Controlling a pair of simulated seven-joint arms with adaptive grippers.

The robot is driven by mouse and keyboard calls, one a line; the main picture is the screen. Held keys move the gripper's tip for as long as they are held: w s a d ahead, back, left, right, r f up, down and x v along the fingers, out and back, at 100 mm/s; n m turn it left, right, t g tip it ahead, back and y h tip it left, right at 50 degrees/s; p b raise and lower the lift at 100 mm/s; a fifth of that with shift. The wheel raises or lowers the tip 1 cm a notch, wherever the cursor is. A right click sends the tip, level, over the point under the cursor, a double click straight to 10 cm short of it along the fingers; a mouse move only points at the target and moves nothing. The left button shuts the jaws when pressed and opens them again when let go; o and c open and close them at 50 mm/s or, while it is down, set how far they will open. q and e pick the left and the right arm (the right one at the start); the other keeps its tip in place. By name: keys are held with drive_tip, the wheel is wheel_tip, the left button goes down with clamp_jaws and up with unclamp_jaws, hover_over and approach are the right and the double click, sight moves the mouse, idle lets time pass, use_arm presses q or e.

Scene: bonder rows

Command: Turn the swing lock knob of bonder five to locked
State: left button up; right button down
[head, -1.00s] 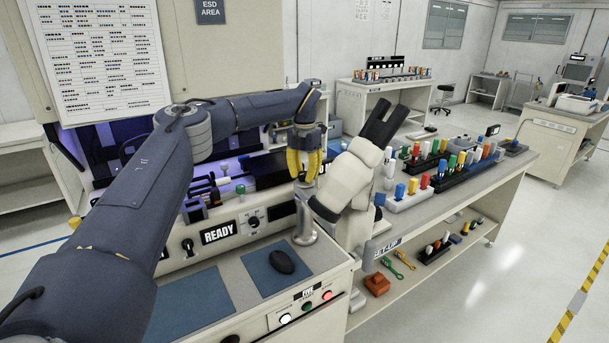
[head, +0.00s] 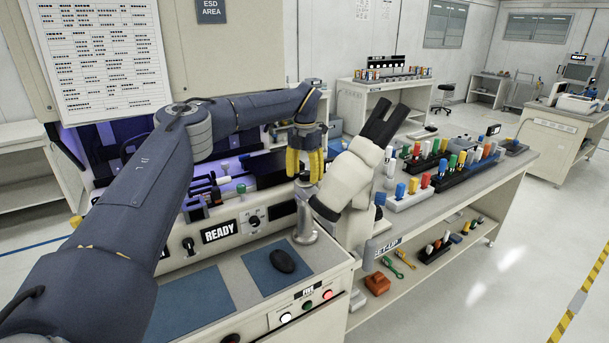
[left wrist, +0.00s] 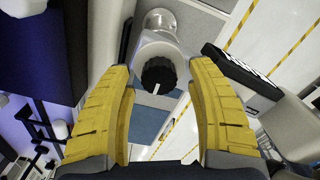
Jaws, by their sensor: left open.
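The swing lock knob (left wrist: 158,75) is black and round with a white pointer mark, which points toward the bottom of the left wrist view. It sits on a pale rounded housing on a metal post (head: 304,222), which stands on the bonder's front ledge in the head view. My left gripper (head: 305,178) has yellow fingers and hangs over the top of the post. In the left wrist view its open fingers (left wrist: 160,78) lie either side of the knob, with gaps showing. My right gripper is not in view.
A white microscope head with black eyepieces (head: 375,128) stands close right of my left gripper. A READY panel (head: 219,232) and a small black knob (head: 254,221) lie left of the post. A black mouse (head: 283,261) rests on a blue mat (head: 262,283) in front.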

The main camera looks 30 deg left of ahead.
sight(305, 173)
use_arm(q)
wheel_tip(305, 173, up, 12)
idle(0.7)
idle(0.4)
